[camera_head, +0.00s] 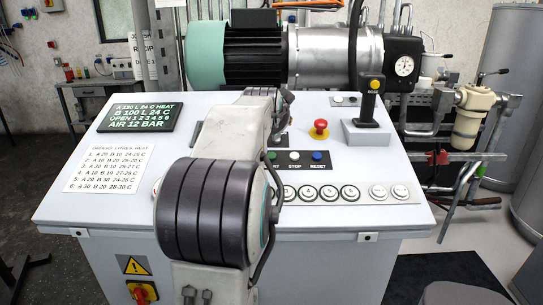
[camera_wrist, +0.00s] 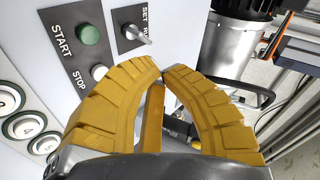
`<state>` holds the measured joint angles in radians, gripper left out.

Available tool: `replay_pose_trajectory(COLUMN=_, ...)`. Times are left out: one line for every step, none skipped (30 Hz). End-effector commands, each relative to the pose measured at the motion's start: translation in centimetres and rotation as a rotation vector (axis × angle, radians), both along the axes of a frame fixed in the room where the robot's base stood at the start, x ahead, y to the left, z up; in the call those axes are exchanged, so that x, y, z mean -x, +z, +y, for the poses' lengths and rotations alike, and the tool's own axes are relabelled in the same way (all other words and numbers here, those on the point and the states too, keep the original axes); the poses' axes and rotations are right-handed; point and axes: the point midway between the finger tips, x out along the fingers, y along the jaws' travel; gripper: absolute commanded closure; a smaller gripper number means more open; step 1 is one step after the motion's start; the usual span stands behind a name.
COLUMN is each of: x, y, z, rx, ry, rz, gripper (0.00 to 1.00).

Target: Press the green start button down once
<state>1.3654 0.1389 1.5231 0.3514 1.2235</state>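The green start button (camera_wrist: 88,34) is in the upper left of the wrist view, labelled START, and stands apart from my fingers. The tips are to the right of and lower than the button in the wrist view. In the head view my arm hides most of the gripper.
A white stop button (camera_wrist: 98,72) and a set/run switch (camera_wrist: 136,33) flank the green one. A blue reset button (camera_head: 317,156), red emergency button (camera_head: 320,128), joystick (camera_head: 370,110) and numbered buttons (camera_head: 349,193) share the panel. A motor (camera_head: 252,52) stands behind.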

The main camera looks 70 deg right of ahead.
Motion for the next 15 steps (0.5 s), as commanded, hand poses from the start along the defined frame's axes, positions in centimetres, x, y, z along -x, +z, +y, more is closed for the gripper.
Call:
replay_pose_trajectory(x=0.0, y=0.0, z=0.0, rx=0.000, ry=0.000, rz=0.001, gripper=1.00)
replay_pose_trajectory(x=0.0, y=0.0, z=0.0, rx=0.000, ry=0.000, rz=0.001, gripper=1.00)
replay_pose_trajectory(x=0.0, y=0.0, z=0.0, rx=0.000, ry=0.000, rz=0.001, gripper=1.00)
replay_pose_trajectory(x=0.0, y=0.0, z=0.0, rx=0.000, ry=0.000, rz=0.001, gripper=1.00)
replay_pose_trajectory(x=0.0, y=0.0, z=0.0, rx=0.000, ry=0.000, rz=0.001, gripper=1.00)
replay_pose_trajectory(x=0.0, y=-0.1, z=0.0, rx=-0.001, ry=0.001, rz=0.002, gripper=1.00)
replay_pose_trajectory(x=0.0, y=-0.2, z=0.0, rx=-0.001, ry=0.001, rz=0.002, gripper=1.00)
replay_pose_trajectory(x=0.0, y=-0.3, z=-0.1, rx=-0.001, ry=0.001, rz=0.002, gripper=1.00)
replay_pose_trajectory(x=0.0, y=-0.4, z=-0.1, rx=-0.001, ry=0.001, rz=0.002, gripper=1.00)
replay_pose_trajectory(x=0.0, y=-0.6, z=-0.2, rx=-0.001, ry=0.001, rz=0.002, gripper=1.00)
replay_pose_trajectory(x=-0.1, y=-0.8, z=-0.2, rx=-0.001, ry=0.001, rz=0.002, gripper=1.00)
replay_pose_trajectory(x=-0.1, y=-1.2, z=-0.3, rx=-0.002, ry=0.001, rz=0.002, gripper=1.00)
replay_pose_trajectory(x=-0.1, y=-1.4, z=-0.4, rx=-0.002, ry=0.002, rz=0.002, gripper=1.00)
replay_pose_trajectory(x=-0.2, y=-1.7, z=-0.5, rx=-0.003, ry=0.002, rz=0.002, gripper=1.00)
replay_pose_trajectory(x=-0.2, y=-2.2, z=-0.6, rx=-0.003, ry=0.002, rz=0.002, gripper=1.00)
